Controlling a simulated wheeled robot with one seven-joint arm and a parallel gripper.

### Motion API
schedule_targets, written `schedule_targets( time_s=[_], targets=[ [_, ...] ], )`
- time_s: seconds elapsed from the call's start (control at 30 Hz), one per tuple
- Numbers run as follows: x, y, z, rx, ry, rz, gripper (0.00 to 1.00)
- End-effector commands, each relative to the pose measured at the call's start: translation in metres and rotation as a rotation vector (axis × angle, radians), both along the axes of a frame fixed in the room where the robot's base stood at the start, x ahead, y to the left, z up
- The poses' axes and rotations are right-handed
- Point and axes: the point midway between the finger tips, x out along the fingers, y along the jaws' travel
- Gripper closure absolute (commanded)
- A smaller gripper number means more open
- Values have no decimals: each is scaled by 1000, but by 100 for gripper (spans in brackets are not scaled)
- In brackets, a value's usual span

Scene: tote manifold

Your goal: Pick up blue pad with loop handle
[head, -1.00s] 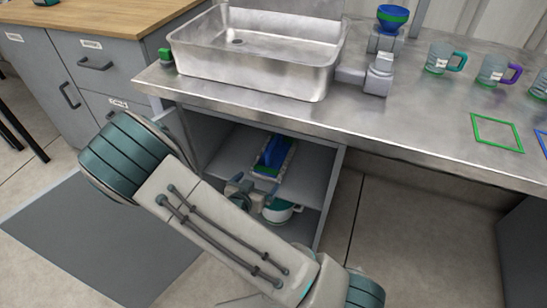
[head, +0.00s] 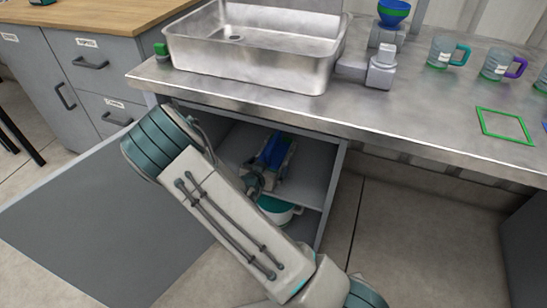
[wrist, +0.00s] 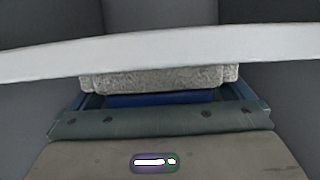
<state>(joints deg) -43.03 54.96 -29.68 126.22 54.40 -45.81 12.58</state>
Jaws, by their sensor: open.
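The blue pad with a loop handle (head: 273,152) lies on the cabinet shelf under the sink, with its blue part uppermost. My gripper (head: 260,179) is at its near end and partly covers it in the head view. In the wrist view, a speckled grey pad surface (wrist: 155,79) shows with a blue part (wrist: 160,99) just below it. The handle's loop is not clear there. My gripper is open; I cannot tell whether it touches the pad.
A pale bar (wrist: 160,52) crosses the wrist view. A white and teal round item (head: 277,208) sits below the shelf (head: 312,172). The steel counter (head: 250,108) overhangs the cabinet. A flat grey panel (head: 100,220) lies left of my arm.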

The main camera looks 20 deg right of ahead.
Motion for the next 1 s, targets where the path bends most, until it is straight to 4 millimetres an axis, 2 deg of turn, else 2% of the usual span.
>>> schedule_targets(
  time_s=[0.1,0.13,0.27,0.37,0.57,0.67,1.0],
  targets=[
    [0,1,1,0,0,0,0],
    [0,1,1,0,0,0,6],
    [-1,1,1,0,0,0,42],
    [0,1,1,-1,-1,0,50],
    [0,1,3,0,-2,1,50],
    [0,1,13,0,-2,1,50],
    [0,1,80,2,-4,1,50]
  ],
)
